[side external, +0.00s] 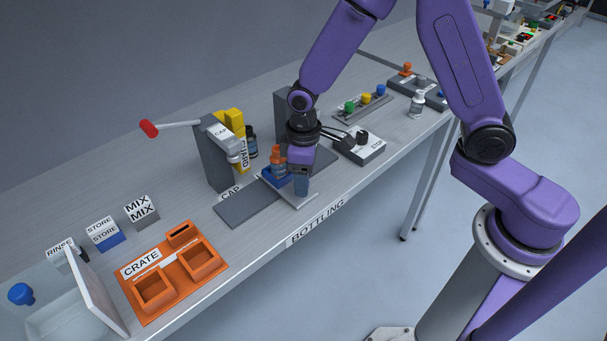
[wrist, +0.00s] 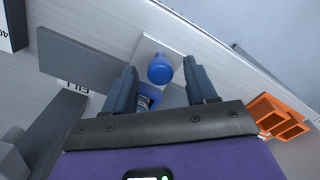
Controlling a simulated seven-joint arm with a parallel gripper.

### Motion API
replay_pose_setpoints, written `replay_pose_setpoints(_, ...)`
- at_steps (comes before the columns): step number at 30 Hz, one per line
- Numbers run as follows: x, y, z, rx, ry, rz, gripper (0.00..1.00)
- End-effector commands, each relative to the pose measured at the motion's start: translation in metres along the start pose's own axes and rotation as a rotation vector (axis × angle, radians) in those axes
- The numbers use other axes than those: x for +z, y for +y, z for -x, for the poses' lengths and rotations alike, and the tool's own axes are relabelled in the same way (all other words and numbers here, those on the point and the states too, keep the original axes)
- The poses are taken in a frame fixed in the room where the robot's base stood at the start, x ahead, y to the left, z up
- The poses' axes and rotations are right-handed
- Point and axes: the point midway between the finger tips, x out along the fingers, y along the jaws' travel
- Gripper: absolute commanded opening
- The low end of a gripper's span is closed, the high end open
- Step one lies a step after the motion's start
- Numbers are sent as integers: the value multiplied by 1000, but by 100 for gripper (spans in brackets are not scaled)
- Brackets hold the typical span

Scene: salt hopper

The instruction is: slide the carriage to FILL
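The carriage (side external: 292,194) is a light grey plate on the dark rail, between the CAP label and the tall grey post on the right. It carries a blue holder (side external: 272,180) with an orange-capped bottle (side external: 277,160). A blue upright knob (side external: 301,186) stands at its front end; the wrist view shows its round top (wrist: 159,69). My gripper (wrist: 161,72) is open, its fingers on either side of the knob with gaps visible. The FILL label (wrist: 72,86) lies beside the rail in the wrist view. In the side view my gripper (side external: 301,172) hides part of the carriage.
The capping post (side external: 213,155) with its red-tipped lever stands left of the carriage. The grey post (side external: 284,113) stands behind my gripper. A STOP box (side external: 360,147) is to the right. The orange crate (side external: 171,270) is front left. The dark rail (side external: 245,207) is bare toward CAP.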

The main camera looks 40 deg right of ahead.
Motion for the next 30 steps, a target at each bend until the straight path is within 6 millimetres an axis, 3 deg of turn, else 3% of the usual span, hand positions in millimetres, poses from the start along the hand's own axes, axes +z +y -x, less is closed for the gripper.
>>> replay_pose_setpoints(1, 0, 0, 0, 0, 0, 0, 44)
replay_pose_setpoints(5, 0, 0, 0, 0, 0, 0, 1)
replay_pose_setpoints(11, 3, 4, 0, 0, 0, -2, 0)
replay_pose_setpoints(22, 57, 73, 0, 0, 0, -8, 0)
replay_pose_setpoints(30, 72, 91, 0, 1, 1, 0, 0)
